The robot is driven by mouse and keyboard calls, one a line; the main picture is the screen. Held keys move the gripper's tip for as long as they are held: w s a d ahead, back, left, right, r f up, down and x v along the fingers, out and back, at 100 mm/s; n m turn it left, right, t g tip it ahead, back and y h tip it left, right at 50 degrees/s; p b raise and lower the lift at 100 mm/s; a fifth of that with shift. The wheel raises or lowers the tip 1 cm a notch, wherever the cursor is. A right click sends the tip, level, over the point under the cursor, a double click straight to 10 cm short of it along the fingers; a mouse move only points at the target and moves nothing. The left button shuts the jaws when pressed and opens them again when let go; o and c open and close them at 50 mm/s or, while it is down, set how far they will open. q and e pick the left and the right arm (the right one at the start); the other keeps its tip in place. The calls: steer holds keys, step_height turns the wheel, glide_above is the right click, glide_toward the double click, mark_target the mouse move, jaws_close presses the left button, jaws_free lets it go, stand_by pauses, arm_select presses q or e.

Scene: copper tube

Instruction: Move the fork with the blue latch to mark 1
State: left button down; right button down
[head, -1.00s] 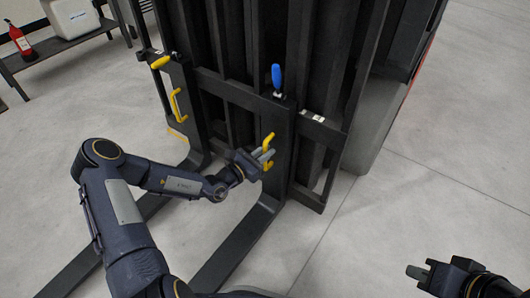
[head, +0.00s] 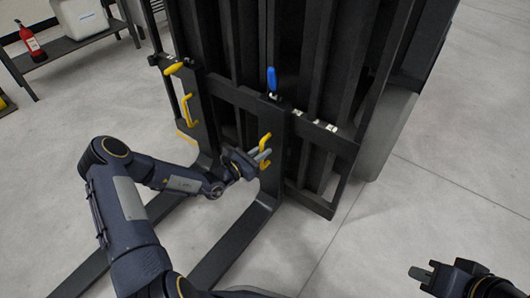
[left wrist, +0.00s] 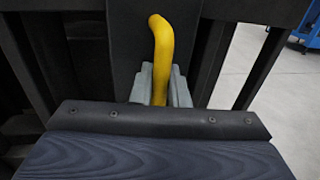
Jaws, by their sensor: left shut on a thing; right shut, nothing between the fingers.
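The fork with the blue latch (head: 271,180) is the right one of two black forks on the truck's carriage. Its blue latch (head: 271,79) stands upright at the top of the shank. A yellow handle (head: 265,142) is on its shank. My left gripper (head: 262,157) is shut on this handle; in the left wrist view the yellow handle (left wrist: 162,55) runs down between the grey fingers. My right gripper (head: 421,273) is shut and empty at the lower right, away from the truck. I cannot make out mark 1 among the small white labels (head: 315,120) on the carriage bar.
The other fork (head: 197,110) on the left has a yellow latch (head: 173,68) and its own yellow handle (head: 187,110). A dark bench (head: 80,42) with a fire extinguisher (head: 30,40) stands at the upper left. The floor at right is clear.

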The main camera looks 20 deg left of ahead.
arm_select(q)
steer(key=shift+w+a+y, duration=0.2)
steer(key=shift+a+y, duration=0.1)
steer(key=shift+a, duration=0.25)
steer(key=c, duration=1.5)
jaws_free()
steer(key=shift+s+d, duration=0.1)
steer(key=shift+d, duration=0.1)
steer(key=p+v, duration=0.2)
steer(key=v, duration=0.6)
steer(key=shift+f, duration=0.15)
